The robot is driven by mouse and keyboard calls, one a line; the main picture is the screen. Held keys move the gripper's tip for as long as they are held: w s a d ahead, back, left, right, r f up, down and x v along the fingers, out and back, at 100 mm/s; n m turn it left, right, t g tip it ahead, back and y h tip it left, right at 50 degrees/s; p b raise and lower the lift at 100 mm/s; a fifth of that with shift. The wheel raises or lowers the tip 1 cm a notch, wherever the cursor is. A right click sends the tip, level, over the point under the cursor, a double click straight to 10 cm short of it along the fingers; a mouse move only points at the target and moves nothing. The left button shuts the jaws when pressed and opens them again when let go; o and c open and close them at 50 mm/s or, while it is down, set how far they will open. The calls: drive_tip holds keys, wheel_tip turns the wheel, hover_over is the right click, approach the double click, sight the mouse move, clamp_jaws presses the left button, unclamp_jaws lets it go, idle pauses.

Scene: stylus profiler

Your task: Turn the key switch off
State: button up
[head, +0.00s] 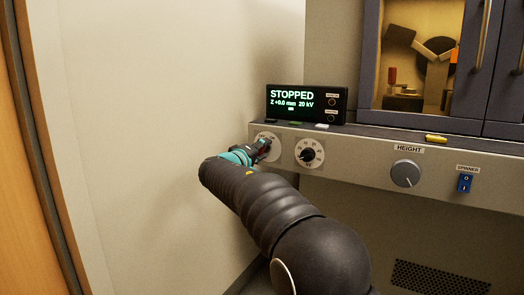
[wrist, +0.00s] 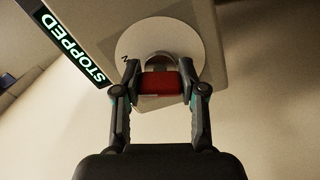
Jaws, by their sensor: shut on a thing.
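The key switch has a pale round plate (wrist: 190,42), seen close in the wrist view, with a metal collar at its centre. Its red key (wrist: 160,84) sits between the two fingers of my gripper (wrist: 159,72), which is shut on it. In the head view my gripper (head: 262,147) is at the left end of the grey control panel, in front of the key switch plate (head: 270,136). The gripper hides most of the switch there, and I cannot read the key's position. The display box (head: 306,103) reads STOPPED.
A black dial (head: 308,153) on a white plate is just right of the switch. Further right are the HEIGHT knob (head: 405,174) and a blue SPINNER switch (head: 465,183). A pale wall (head: 165,120) stands close on the left. A glazed cabinet (head: 420,55) is above.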

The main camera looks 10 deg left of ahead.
drive_tip(key=n+p, duration=0.1)
drive_tip(key=n, duration=0.4)
drive_tip(key=shift+r, duration=0.1)
drive_tip(key=n+p, duration=0.2)
drive_tip(key=n, duration=0.3)
drive_tip(key=shift+p, duration=0.35)
drive_tip(key=shift+n, duration=0.3)
drive_tip(key=o, duration=1.2)
drive_tip(key=shift+c, duration=0.2)
drive_tip(key=v, duration=1.2)
